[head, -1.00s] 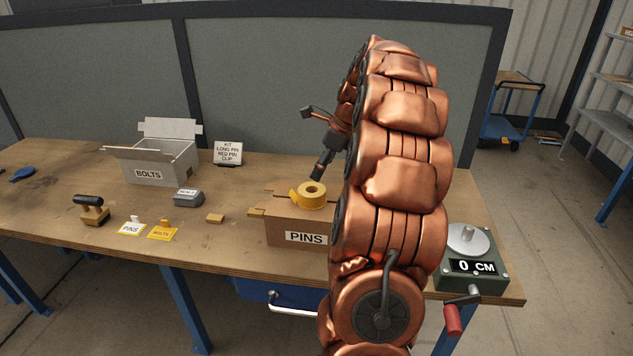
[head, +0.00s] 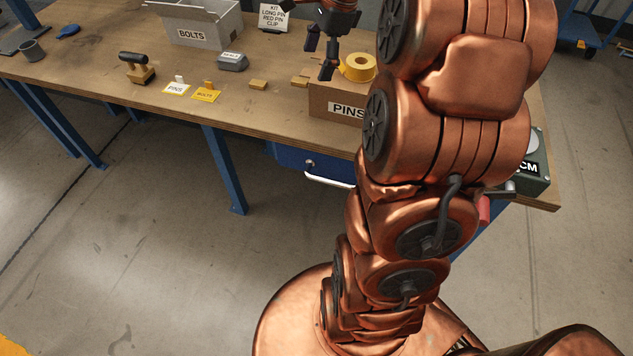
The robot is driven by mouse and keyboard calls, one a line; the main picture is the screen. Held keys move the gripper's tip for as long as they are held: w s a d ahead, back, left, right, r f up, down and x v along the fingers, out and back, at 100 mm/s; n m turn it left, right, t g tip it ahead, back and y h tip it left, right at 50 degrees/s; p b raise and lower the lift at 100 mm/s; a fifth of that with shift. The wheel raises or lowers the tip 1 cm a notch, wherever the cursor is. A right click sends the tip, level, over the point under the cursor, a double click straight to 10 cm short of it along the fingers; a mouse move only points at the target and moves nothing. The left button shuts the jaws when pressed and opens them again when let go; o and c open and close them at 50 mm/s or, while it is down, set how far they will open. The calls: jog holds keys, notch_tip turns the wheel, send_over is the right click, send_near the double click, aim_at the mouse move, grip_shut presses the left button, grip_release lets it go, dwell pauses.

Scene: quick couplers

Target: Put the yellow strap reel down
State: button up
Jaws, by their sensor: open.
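The yellow strap reel (head: 358,67) lies flat on top of the cardboard box labelled PINS (head: 333,98), towards the right of the bench. My gripper (head: 320,56) is open and empty, just left of the reel. One dark finger hangs near the box's left top edge, and the other is farther back. I see a gap between the fingers and the reel. My arm stands close to the right of the reel and hides the right part of the box.
A CM counter (head: 532,165) is partly hidden behind my arm.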

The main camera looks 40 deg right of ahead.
jog(key=s+a+f+n+g, duration=0.1)
jog(key=s+a+f+n, duration=0.1)
jog(key=s+a+n, duration=0.5)
jog(key=s+a+f+n+g, duration=0.1)
jog(key=s+a+n, duration=0.3)
jog(key=a, duration=0.4)
jog(key=s+a+f+n+g+h, duration=0.1)
jog(key=s+a+f+n, duration=0.1)
jog(key=s+n, duration=0.3)
jog(key=s+a+f+n+h, duration=0.1)
jog(key=s+a+f+n, duration=0.1)
jog(key=s+n, duration=0.3)
jog(key=s+f, duration=0.1)
jog(key=s, duration=0.3)
jog(key=shift+s+a+f+n+g, duration=0.2)
jog(key=shift+a+f+n+g, duration=0.1)
jog(key=shift+a+f+g, duration=0.1)
